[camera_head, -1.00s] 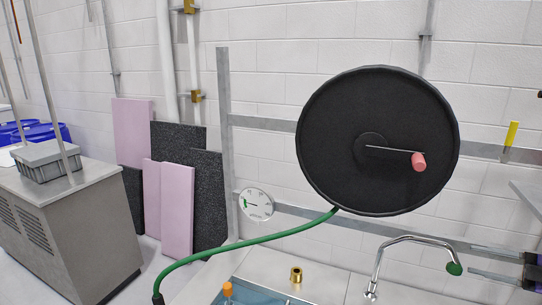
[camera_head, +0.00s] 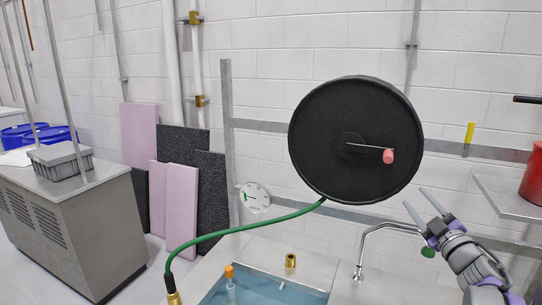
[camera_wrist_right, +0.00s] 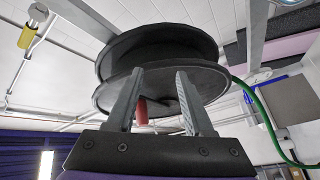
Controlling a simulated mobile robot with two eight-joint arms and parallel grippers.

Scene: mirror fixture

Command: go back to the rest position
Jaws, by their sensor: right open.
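My right gripper (camera_head: 414,196) is at the lower right of the head view, pointing up and left. Its two grey fingers are spread with nothing between them. It appears below and to the right of the black hose reel (camera_head: 340,115) with its pink crank knob (camera_head: 388,156). In the right wrist view the open fingers (camera_wrist_right: 161,72) point toward the reel (camera_wrist_right: 165,40), and the red knob (camera_wrist_right: 142,112) shows behind them. I cannot tell the exact distance, but no contact shows. My left gripper is not in view.
A shelf (camera_head: 500,195) with a red container (camera_head: 533,175) is at the right.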

